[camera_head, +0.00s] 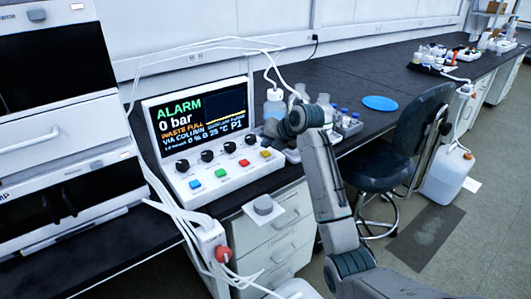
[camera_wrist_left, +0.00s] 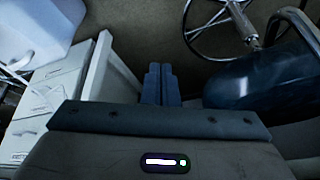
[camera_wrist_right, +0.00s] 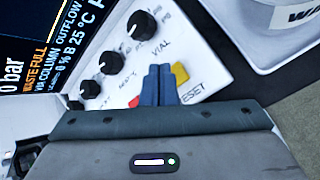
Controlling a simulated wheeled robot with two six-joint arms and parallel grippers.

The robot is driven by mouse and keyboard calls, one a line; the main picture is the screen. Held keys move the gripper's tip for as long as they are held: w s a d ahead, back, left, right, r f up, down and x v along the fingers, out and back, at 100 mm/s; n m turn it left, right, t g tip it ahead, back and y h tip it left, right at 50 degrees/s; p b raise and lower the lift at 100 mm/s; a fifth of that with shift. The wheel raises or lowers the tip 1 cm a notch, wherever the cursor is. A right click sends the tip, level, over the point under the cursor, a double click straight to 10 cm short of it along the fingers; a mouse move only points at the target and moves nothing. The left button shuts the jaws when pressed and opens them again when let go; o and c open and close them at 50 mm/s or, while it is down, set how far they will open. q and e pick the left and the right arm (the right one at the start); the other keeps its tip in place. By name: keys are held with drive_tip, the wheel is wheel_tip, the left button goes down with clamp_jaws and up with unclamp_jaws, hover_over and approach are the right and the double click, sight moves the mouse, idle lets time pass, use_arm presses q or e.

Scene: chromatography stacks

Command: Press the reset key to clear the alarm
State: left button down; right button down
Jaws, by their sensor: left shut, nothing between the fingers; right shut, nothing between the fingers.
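The control panel's screen (camera_head: 200,115) reads ALARM, 0 bar and WASTE FULL. Blue (camera_head: 194,183), green (camera_head: 221,173), red (camera_head: 244,163) and yellow (camera_head: 265,153) keys line the panel's front. In the right wrist view the yellow key (camera_wrist_right: 180,72) has the printed word RESET beside it. My right gripper (camera_wrist_right: 160,69) is shut and empty over the panel close to this key, partly hiding it; I cannot tell whether it touches. In the head view my right gripper (camera_head: 271,128) is just above the panel's right end. My left gripper (camera_wrist_left: 160,69) is shut and empty, away from the panel.
Dark knobs (camera_head: 207,156) sit above the keys. Bottles and vials (camera_head: 345,122) stand right of the panel on the dark bench (camera_head: 340,80). A white instrument stack (camera_head: 60,140) is at left. A chair (camera_head: 395,150) stands before the bench. White tubing hangs by the bench's front.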

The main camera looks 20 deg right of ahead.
sight(268, 154)
drive_tip(key=shift+f, duration=0.1)
drive_tip(key=shift+f, duration=0.3)
drive_tip(key=shift+f, duration=0.6)
idle(0.9)
drive_tip(key=shift+r, duration=0.15)
drive_tip(key=shift+r+p, duration=0.85)
drive_tip(key=shift+p, duration=0.2)
wheel_tip(268, 154, up, 5)
drive_tip(key=p, duration=0.4)
drive_tip(key=shift+p, duration=0.3)
